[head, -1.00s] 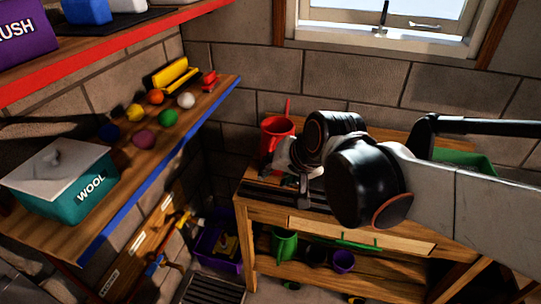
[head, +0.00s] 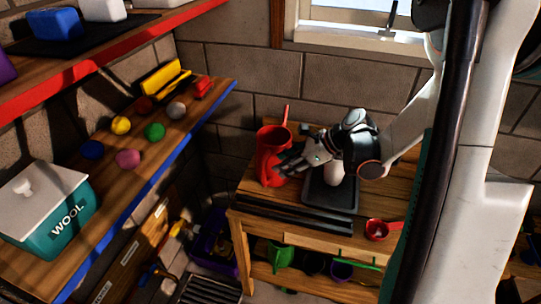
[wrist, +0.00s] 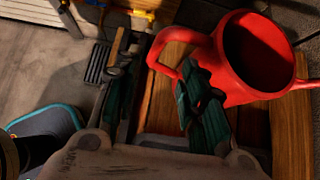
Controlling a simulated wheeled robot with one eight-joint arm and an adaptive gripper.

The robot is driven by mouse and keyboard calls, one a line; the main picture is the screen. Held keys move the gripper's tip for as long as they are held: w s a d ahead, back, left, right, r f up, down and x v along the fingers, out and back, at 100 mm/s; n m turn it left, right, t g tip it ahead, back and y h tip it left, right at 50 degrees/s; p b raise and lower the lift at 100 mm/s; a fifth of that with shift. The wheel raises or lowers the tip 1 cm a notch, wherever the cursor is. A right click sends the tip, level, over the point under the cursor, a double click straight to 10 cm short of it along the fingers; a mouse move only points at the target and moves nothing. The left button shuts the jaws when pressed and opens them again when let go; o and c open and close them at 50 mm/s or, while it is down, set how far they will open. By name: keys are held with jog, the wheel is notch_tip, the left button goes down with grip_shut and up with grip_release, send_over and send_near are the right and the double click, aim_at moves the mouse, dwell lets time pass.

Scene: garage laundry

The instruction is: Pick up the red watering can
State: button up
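The red watering can (head: 268,160) stands upright on the wooden workbench, near its back left corner. It fills the upper right of the wrist view (wrist: 232,85), with its handle loop toward the fingers. My gripper (head: 287,163) is just right of the can in the head view, its fingers pointing at it. In the wrist view my gripper (wrist: 153,72) is open. The handle lies at the gap between the fingers, and the right finger overlaps the can's side. Whether a finger touches the can I cannot tell.
A dark tray (head: 331,203) lies on the bench (head: 247,200) beneath my wrist. A small red cup (head: 377,229) sits near the front right. A shelf with a blue edge (head: 172,143) holds coloured balls and a teal WOOL box (head: 75,222) on the left.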

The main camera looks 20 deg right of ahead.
jog(key=b+x, duration=0.1)
jog(key=x, duration=0.3)
jog(key=b+x, duration=0.2)
jog(key=x, duration=0.2)
jog(key=s+b+x, duration=0.1)
jog(key=x, duration=0.3)
jog(key=shift+w+a+f, duration=0.2)
jog(key=shift+a+f, duration=0.1)
jog(key=shift+a, duration=0.2)
jog(key=shift+w+a+f+b, duration=0.3)
jog(key=shift+b, duration=0.1)
grip_shut()
jog(key=shift+r, duration=0.1)
